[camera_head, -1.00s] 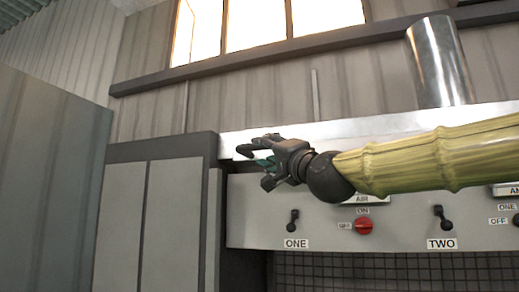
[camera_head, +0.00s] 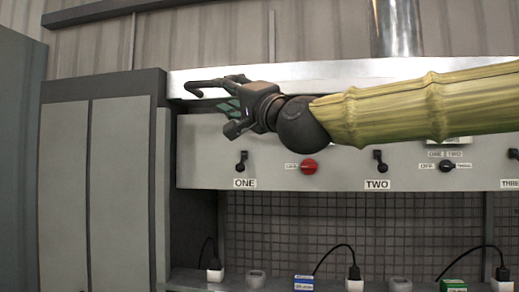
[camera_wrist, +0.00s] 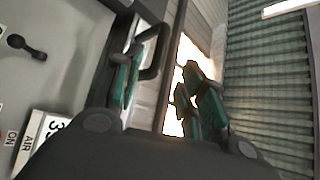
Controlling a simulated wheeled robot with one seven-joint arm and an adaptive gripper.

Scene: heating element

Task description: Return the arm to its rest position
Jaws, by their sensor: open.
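My gripper (camera_head: 212,100) is in the head view, left of centre, at the end of my arm, which reaches in from the right edge. It points left, in front of the upper part of the grey control panel (camera_head: 210,150). Its fingers are spread open with nothing between them. In the wrist view the two green-padded fingers (camera_wrist: 165,85) stand apart, with a window and wall behind the gap.
The panel carries black switches, one (camera_head: 241,161) above the label ONE, and a red knob (camera_head: 308,166). A grey cabinet (camera_head: 118,190) stands at left. Below, plugs and small boxes (camera_head: 303,283) lie on a shelf. A metal pipe (camera_head: 396,28) rises behind my arm.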

